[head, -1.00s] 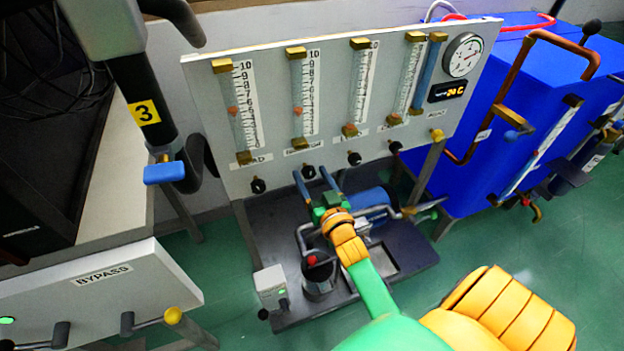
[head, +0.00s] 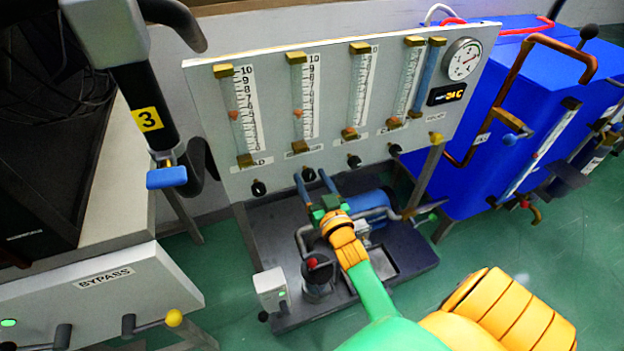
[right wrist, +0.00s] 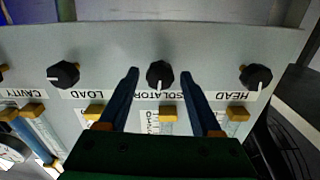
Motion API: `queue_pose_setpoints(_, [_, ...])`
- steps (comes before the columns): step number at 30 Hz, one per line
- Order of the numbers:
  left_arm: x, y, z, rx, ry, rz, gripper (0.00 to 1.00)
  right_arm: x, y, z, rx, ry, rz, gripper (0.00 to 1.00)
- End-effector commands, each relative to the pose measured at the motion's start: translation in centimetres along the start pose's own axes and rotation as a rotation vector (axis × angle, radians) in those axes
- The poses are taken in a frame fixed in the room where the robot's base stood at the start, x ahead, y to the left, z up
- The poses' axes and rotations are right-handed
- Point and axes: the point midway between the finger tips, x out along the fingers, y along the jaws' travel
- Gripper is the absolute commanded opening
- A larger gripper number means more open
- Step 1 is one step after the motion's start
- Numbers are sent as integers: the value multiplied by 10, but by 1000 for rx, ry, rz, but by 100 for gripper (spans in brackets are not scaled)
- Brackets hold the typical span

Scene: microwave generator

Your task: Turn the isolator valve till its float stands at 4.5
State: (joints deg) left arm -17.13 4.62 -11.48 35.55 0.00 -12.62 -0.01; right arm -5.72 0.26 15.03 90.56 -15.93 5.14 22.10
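The isolator valve knob (head: 308,173) is black and sits under the second tube from the left. In the right wrist view it is the middle knob (right wrist: 160,75), over the upside-down ISOLATOR label. Its white mark points toward the label. The isolator tube's orange float (head: 298,113) stands at roughly 4; the exact reading is too small to tell. My right gripper (head: 311,176) is open, its two blue fingers (right wrist: 158,84) one on each side of the knob. Gaps show between fingers and knob in the wrist view. My left gripper is not in view.
The HEAD knob (right wrist: 255,77) and LOAD knob (right wrist: 63,75) flank the isolator knob. A blue cylinder (head: 370,205) and pipes stand below the panel. A blue cabinet (head: 480,130) is at right, and a BYPASS panel (head: 100,295) at lower left.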

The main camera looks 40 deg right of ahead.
Motion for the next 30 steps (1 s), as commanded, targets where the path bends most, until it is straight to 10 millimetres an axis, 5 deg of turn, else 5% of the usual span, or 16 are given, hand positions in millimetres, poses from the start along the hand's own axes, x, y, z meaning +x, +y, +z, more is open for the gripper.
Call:
queue_pose_setpoints(10, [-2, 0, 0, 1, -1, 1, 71, -6, 0, 0, 1, -1, 0, 71])
queue_pose_setpoints(21, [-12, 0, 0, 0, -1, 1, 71, -70, 0, 0, 0, -1, 1, 71])
queue_pose_setpoints(30, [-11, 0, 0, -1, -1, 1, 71, -71, 0, 0, 0, 0, 0, 71])
